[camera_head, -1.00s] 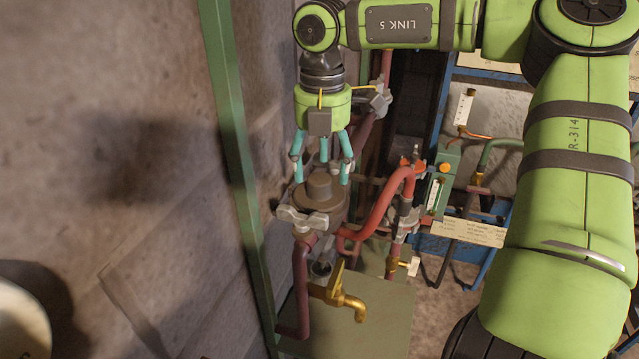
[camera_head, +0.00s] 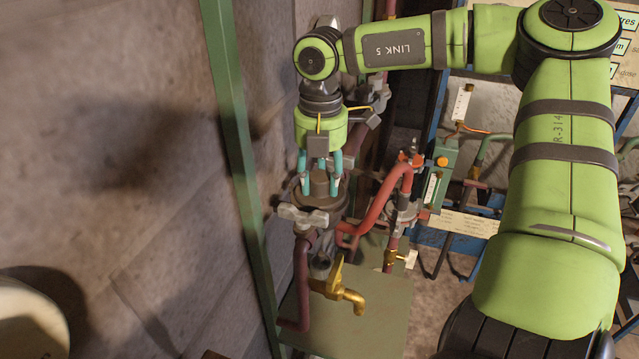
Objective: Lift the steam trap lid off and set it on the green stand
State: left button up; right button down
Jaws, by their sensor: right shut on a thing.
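The steam trap lid (camera_head: 322,207) is a dark, round cap with a raised knob, level on top of the pipework near the green upright. My right gripper (camera_head: 319,189) points down over it, with its teal fingers shut around the knob. The lid appears to sit on the trap body, which is mostly hidden below it. A flat green surface (camera_head: 375,315) lies lower in the picture; I cannot tell whether it is the green stand. My left gripper is not in view.
A red bent pipe (camera_head: 385,205) rises close on the right, and a brass tap (camera_head: 340,290) stands below. The green upright (camera_head: 238,150) and stone wall (camera_head: 110,150) are close on the left.

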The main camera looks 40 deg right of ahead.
aim_at(321, 174)
jog(key=shift+d, duration=0.1)
jog(key=shift+w+r+b, duration=0.2)
jog(key=shift+r+b, duration=0.3)
jog(key=shift+r, duration=0.05)
notch_tip(321, 174, up, 2)
jog(key=shift+d+r+b, duration=0.15)
jog(key=shift+r+b, duration=0.1)
jog(key=shift+b, duration=0.6)
jog(key=s+d+r+p, duration=0.1)
jog(key=d+r+p, duration=0.1)
jog(key=d+r, duration=0.9)
jog(key=shift+s+d+r, duration=0.15)
jog(key=shift+s+r, duration=0.15)
jog(key=shift+r, duration=0.15)
